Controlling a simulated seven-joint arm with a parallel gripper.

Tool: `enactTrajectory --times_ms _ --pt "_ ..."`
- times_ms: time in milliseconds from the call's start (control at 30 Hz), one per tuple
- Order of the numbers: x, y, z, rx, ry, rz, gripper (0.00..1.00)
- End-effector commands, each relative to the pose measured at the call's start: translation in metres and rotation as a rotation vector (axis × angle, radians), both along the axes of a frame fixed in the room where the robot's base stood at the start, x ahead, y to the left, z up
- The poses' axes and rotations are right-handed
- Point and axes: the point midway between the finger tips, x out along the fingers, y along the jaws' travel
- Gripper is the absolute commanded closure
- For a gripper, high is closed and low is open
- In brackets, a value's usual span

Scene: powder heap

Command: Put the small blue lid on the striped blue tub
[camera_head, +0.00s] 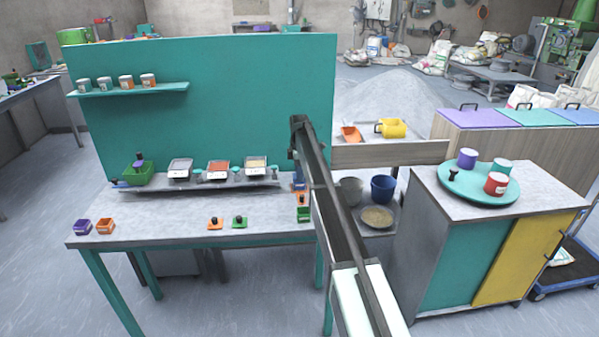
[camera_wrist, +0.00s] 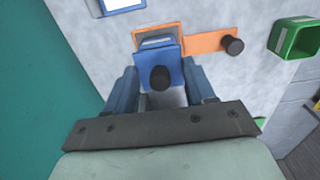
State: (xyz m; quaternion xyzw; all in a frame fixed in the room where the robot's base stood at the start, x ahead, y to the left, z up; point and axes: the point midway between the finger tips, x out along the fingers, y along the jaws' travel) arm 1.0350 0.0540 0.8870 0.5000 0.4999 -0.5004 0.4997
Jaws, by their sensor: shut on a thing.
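The small blue lid (camera_wrist: 174,72), with a round black knob (camera_wrist: 160,78), is between the fingers of my gripper (camera_wrist: 163,92) in the wrist view. My gripper is shut on it. The lid overlaps the near part of an orange-rimmed tub (camera_wrist: 148,33); I cannot tell its height above it. A blue-rimmed thing (camera_wrist: 121,5) is cut off at the top edge; it may be the striped blue tub, but no stripes can be made out. In the head view my arm hides the gripper; a small blue patch (camera_head: 299,184) shows beside it, either lid or tub.
An orange lid (camera_wrist: 205,43) with a black knob lies beside the orange-rimmed tub. A green tub (camera_wrist: 290,52) stands at the right. The teal panel (camera_head: 220,110) rises behind the bench.

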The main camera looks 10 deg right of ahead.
Motion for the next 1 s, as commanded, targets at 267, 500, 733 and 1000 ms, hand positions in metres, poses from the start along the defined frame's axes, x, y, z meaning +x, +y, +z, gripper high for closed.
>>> enactTrajectory --times_ms 267,500,733,1000 --pt "0.0001 0.0000 0.0001 0.000 0.000 0.000 0.75" --pt "0.0000 0.0000 -0.0018 0.000 0.000 0.000 0.75" --pt "0.0000 0.0000 -0.0053 0.000 0.000 0.000 0.75" --pt "0.0000 0.0000 -0.0092 0.000 0.000 0.000 0.75"
